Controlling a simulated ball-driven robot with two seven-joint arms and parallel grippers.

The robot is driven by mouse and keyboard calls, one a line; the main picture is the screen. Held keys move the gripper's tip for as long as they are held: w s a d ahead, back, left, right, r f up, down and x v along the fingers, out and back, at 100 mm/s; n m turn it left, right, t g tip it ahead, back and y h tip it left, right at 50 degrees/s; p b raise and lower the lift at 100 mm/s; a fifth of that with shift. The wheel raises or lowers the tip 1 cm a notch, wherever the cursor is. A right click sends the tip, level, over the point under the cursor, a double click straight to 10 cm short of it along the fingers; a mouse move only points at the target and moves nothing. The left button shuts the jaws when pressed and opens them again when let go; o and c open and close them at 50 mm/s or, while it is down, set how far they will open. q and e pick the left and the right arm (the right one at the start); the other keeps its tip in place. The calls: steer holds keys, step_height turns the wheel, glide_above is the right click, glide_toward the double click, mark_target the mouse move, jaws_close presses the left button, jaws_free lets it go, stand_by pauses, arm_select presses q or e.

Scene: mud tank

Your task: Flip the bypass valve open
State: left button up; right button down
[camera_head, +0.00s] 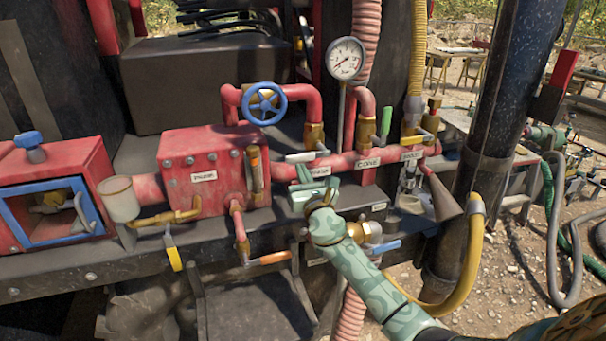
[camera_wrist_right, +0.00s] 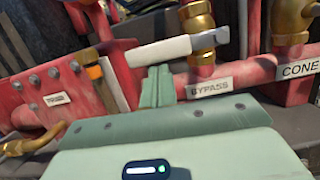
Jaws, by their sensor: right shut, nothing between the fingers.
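The bypass valve has a brass body (camera_head: 314,136) with a white lever handle (camera_head: 304,156) that points left, roughly along the red pipe. In the right wrist view the white handle (camera_wrist_right: 160,50) slants slightly down to the left from the brass body (camera_wrist_right: 201,25), above the BYPASS label (camera_wrist_right: 211,87). My right gripper (camera_head: 302,172) is shut and empty, just below the handle in the head view. In the right wrist view its fingertips (camera_wrist_right: 157,75) overlap the handle's lower edge; I cannot tell whether they touch. My left gripper is not in view.
A green-handled valve (camera_head: 386,122) and a yellow-handled valve (camera_head: 424,132) stand to the right. A pressure gauge (camera_head: 345,58) and a blue handwheel (camera_head: 264,103) rise behind. The red box (camera_head: 214,165) is left of the gripper. A blue-handled valve (camera_head: 384,247) sits below, beside my right arm.

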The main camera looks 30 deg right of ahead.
steer(key=shift+a+r+m, duration=0.1)
steer(key=shift+r+m, duration=0.25)
steer(key=shift+m, duration=0.15)
steer(key=shift+w+a+r+m+g+h+p, duration=0.1)
steer(key=shift+r+m+g+h+p, duration=0.1)
steer(key=shift+r+m+h+p, duration=0.6)
steer(key=shift+a+r+m+g+h+p, duration=0.1)
steer(key=shift+r+m+g+p, duration=0.3)
steer(key=shift+m, duration=0.9)
step_height(320, 180, up, 2)
steer(key=m+p, duration=0.1)
steer(key=m, duration=0.2)
steer(key=shift+d+r+h+p, duration=0.1)
steer(key=shift+h+p, duration=0.2)
steer(key=shift+h, duration=0.1)
step_height(320, 180, up, 5)
steer(key=m+g+h+p, duration=0.1)
steer(key=m+g+p, duration=0.2)
steer(key=m+p, duration=0.7)
glide_above(301, 155)
steer(key=s+d+b, duration=0.1)
steer(key=s+d, duration=0.2)
steer(key=m, duration=0.1)
steer(key=shift+d+r, duration=0.15)
steer(key=shift+d, duration=0.25)
